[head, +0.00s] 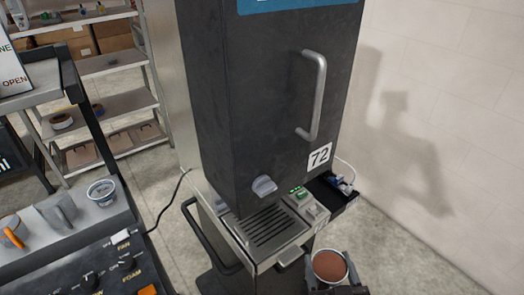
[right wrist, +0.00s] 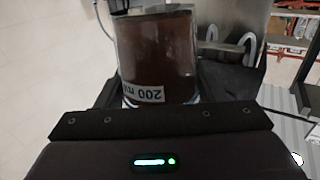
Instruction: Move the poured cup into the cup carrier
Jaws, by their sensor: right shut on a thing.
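The poured cup (head: 329,266) is at the bottom right of the head view, seen from above, with a reddish-brown fill. My right gripper (head: 330,286) is shut on it and holds it in front of the dispenser. In the right wrist view the cup (right wrist: 158,55) is clear-walled, with brown contents and a "200 ml" label, upside down in the picture. It sits between the fingers, which are partly hidden behind my dark gripper body. I cannot make out a cup carrier in either view. My left gripper is not in view.
A dark dispenser (head: 265,100) marked 72 stands in the middle, with a slotted drip tray (head: 268,228) below. A small black tray (head: 333,198) juts out at its right. A control counter (head: 75,240) stands at left, shelves (head: 120,110) behind it. Floor at lower right is clear.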

